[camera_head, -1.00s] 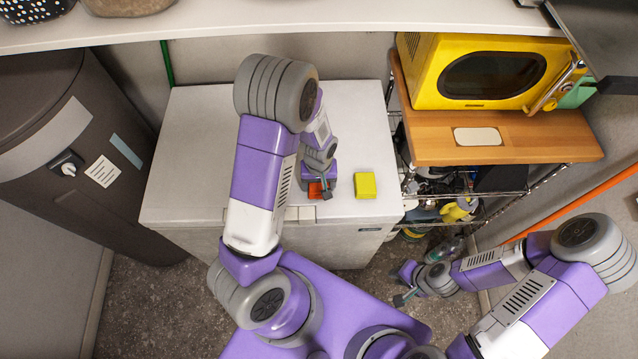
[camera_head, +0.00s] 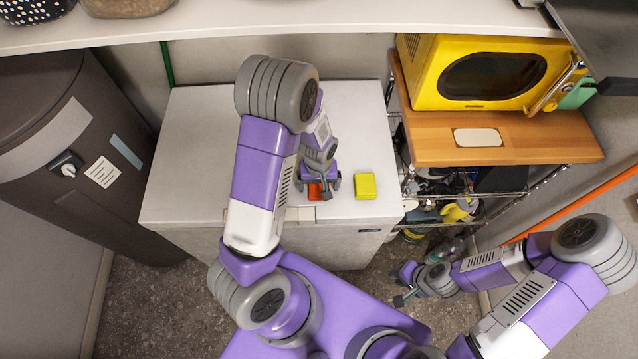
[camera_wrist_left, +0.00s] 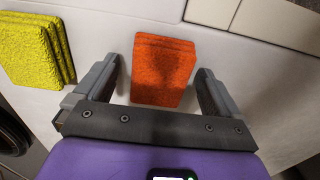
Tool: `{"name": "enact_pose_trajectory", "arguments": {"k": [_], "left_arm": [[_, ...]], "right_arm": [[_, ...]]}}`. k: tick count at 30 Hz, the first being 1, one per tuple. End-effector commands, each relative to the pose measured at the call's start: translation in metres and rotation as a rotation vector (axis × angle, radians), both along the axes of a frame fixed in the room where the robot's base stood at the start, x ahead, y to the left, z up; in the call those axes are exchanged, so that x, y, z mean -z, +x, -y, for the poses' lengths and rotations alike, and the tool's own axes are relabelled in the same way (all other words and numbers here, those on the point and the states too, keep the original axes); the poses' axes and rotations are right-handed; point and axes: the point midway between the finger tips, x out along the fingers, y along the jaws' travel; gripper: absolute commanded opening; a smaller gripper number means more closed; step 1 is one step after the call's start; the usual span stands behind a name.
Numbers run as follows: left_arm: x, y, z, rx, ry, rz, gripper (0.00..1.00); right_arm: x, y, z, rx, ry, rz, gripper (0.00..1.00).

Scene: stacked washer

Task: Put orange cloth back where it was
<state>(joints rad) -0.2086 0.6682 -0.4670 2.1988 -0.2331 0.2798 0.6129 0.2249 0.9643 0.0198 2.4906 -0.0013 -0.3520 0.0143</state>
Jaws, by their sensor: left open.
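The orange cloth (camera_head: 315,192), a small folded stack, lies on the white top near its front edge. In the left wrist view the orange cloth (camera_wrist_left: 163,68) sits between my left fingers, with a gap on each side. My left gripper (camera_head: 319,187) is open around it, and its fingers also show in the left wrist view (camera_wrist_left: 157,88). The arm hides part of the cloth in the head view. My right gripper (camera_head: 402,286) is low at the right over the floor, empty, its fingers apart.
A yellow folded cloth (camera_head: 365,186) lies just right of the orange one. A dark bin (camera_head: 75,150) stands left. A yellow microwave (camera_head: 490,72) sits on a wooden shelf (camera_head: 560,140) at right. A pale shelf (camera_head: 300,18) overhangs the back. The white top (camera_head: 195,150) is clear at left.

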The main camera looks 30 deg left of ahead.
Motion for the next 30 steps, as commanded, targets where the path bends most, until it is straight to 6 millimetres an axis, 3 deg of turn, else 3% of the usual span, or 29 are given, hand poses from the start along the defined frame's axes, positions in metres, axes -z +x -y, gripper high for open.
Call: {"name": "enact_pose_trajectory", "arguments": {"k": [9, 15, 21, 30], "left_arm": [[-0.07, 0.002, 0.001, 0.001, -0.002, 0.008, 0.97], [-0.104, 0.001, 0.0, 0.001, -0.001, 0.006, 0.97], [-0.117, 0.0, 0.0, 0.0, -0.001, 0.003, 0.97], [-0.117, 0.0, 0.0, 0.0, 0.0, 0.001, 0.97]], "right_arm": [[-0.012, 0.0, 0.0, 0.0, 0.0, 0.0, 0.21], [-0.018, 0.0, 0.0, 0.0, 0.0, 0.0, 0.21], [-0.02, 0.0, 0.0, 0.0, 0.0, 0.0, 0.21], [-0.02, 0.0, 0.0, 0.0, 0.0, 0.0, 0.21]]}}
